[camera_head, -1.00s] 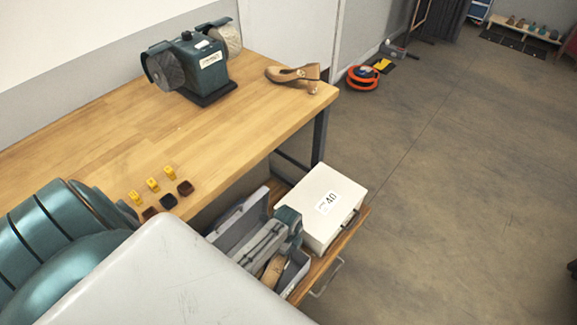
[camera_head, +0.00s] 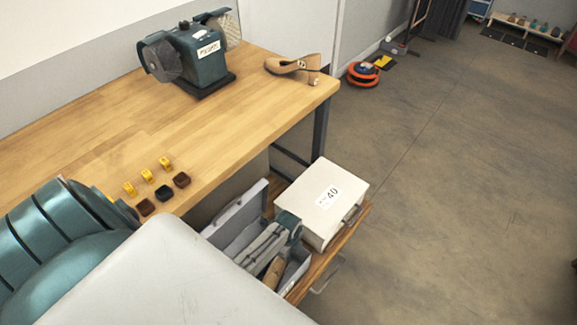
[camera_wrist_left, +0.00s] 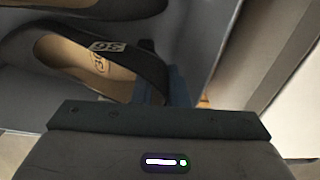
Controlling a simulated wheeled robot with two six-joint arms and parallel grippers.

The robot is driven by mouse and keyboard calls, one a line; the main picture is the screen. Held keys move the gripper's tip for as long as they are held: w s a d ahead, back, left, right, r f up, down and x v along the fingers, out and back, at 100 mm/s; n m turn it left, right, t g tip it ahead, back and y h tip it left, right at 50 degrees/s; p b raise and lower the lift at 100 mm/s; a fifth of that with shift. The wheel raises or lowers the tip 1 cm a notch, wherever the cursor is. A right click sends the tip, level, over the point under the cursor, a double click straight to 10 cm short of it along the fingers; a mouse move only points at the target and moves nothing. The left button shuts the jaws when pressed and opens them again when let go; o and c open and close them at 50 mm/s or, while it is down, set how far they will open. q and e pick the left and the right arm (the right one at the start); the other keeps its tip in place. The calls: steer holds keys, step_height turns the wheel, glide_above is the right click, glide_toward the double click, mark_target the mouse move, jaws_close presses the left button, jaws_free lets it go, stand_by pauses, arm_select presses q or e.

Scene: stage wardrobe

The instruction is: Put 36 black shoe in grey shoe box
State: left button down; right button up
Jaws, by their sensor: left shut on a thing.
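A black shoe (camera_wrist_left: 125,68) with a tan insole marked 36 shows in the left wrist view, inside the grey shoe box (camera_wrist_left: 28,110). My left gripper (camera_wrist_left: 152,88) is shut on the near side of this shoe. In the head view the open grey shoe box (camera_head: 236,212) sits in the drawer under the bench, and my left gripper (camera_head: 287,232) reaches into it. The tan insole (camera_head: 273,272) shows beside it. A second dark shoe (camera_wrist_left: 90,8) shows at the top of the wrist view. My right gripper is out of view.
A white box (camera_head: 335,212) marked 40 stands right beside the grey box. The wooden bench (camera_head: 110,130) above holds a grinder (camera_head: 195,60), a tan heeled shoe (camera_head: 295,66) and small yellow and brown pieces. The floor to the right is open.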

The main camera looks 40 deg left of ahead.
arm_select(q)
steer(key=shift+r+p, duration=0.1)
steer(key=shift+p, duration=0.2)
steer(key=shift+f, duration=0.55)
stand_by(1.2)
steer(key=c, duration=1.4)
jaws_free()
steer(key=shift+o, duration=0.2)
